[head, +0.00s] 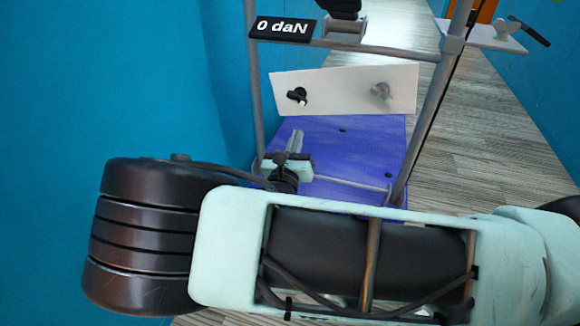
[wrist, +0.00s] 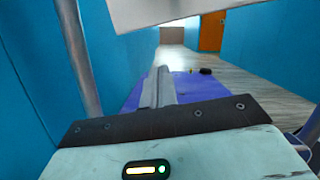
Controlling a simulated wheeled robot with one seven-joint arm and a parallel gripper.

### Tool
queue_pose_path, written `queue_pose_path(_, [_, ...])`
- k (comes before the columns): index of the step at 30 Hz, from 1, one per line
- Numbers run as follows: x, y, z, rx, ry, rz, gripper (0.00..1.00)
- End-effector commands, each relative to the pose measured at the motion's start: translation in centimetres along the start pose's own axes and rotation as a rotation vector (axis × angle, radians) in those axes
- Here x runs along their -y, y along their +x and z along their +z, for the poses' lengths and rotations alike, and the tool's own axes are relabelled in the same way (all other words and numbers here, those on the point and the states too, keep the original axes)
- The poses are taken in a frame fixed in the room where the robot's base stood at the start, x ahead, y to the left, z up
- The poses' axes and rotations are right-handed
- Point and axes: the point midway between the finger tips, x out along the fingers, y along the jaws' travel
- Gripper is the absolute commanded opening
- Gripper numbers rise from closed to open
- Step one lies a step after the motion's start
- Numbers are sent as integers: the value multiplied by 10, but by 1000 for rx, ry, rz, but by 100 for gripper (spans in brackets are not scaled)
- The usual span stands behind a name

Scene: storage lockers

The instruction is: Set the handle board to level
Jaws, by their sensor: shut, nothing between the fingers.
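The handle board is a white panel (head: 340,80) on the grey tube frame, with a black knob (head: 297,95) near its left end and a greyer knob (head: 381,91) near its right end. Its top edge rises slightly to the right in the head view. In the wrist view the panel's lower part (wrist: 180,9) crosses the top, and its bottom edge slopes up to the right. My gripper (head: 296,136) is shut and empty, below the panel's left end and apart from it in the picture. Its closed fingers show in the wrist view (wrist: 160,85).
A black display (head: 282,29) reading "0 daN" sits on the frame's upper bar. Grey posts (head: 252,90) flank the panel. A purple-blue base plate (head: 345,150) lies below. A white plate with a black lever (head: 490,38) is at upper right. Blue walls stand on both sides; wooden floor shows right.

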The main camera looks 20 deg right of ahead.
Motion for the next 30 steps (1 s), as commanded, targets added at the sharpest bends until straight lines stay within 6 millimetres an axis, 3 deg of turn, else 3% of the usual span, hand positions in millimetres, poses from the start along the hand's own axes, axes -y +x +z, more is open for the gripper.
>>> queue_pose_path(9, [-2, 4, 31, 0, 5, 4, 0])
queue_pose_path(23, [-1, 5, 36, -1, 4, 4, 0])
queue_pose_path(30, [-4, 10, 54, 2, 40, -5, 0])
